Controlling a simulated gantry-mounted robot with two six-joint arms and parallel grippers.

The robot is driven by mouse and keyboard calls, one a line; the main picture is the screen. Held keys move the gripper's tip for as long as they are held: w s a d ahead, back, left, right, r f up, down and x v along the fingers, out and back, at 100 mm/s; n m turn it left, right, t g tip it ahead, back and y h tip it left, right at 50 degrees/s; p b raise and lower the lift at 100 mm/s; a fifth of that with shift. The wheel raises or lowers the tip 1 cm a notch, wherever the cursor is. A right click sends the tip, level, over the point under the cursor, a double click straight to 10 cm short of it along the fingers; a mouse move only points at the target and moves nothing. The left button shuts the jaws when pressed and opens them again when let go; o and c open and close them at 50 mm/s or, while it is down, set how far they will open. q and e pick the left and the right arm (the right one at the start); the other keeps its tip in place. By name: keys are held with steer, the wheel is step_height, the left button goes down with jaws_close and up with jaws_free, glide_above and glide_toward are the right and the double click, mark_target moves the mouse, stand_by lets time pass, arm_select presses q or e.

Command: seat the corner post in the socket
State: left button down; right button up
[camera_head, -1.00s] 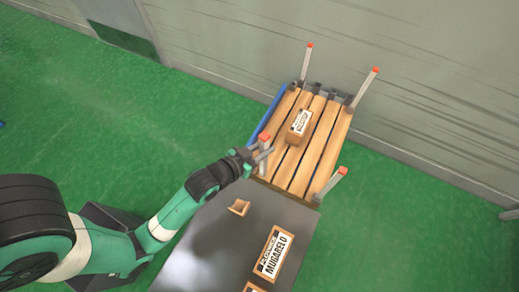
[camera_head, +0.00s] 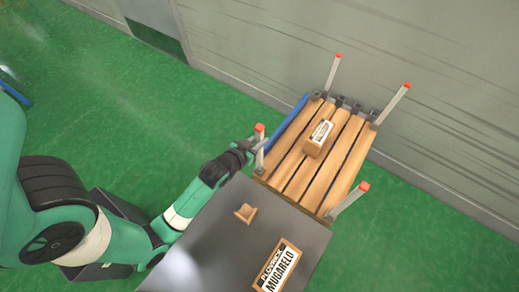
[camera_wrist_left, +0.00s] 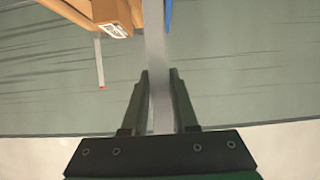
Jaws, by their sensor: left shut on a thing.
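My left gripper (camera_head: 256,147) is shut on a grey corner post (camera_head: 260,160) with a red cap. The post stands roughly upright at the near left corner of the slatted wooden frame (camera_head: 292,168). In the left wrist view the post (camera_wrist_left: 155,40) runs between the two fingers of the gripper (camera_wrist_left: 158,73), and its lower end is out of view. The near left socket is hidden in the head view, so I cannot tell whether the post is in it. My right gripper is not in view.
Red-capped posts stand at the other corners: far left (camera_head: 332,72), far right (camera_head: 394,102), near right (camera_head: 349,200). A labelled box (camera_head: 313,147) lies on the slats. A blue rail (camera_head: 288,122) edges the left side. The grey table (camera_head: 213,240) holds a small wooden piece (camera_head: 245,213).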

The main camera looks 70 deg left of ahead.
arm_select(q)
steer(key=shift+f+b, duration=1.05)
steer(key=shift+f, duration=0.85)
steer(key=shift+w+f, duration=0.1)
steer(key=c, duration=0.7)
jaws_free()
steer(key=p+v, duration=0.4)
steer(key=v, duration=0.8)
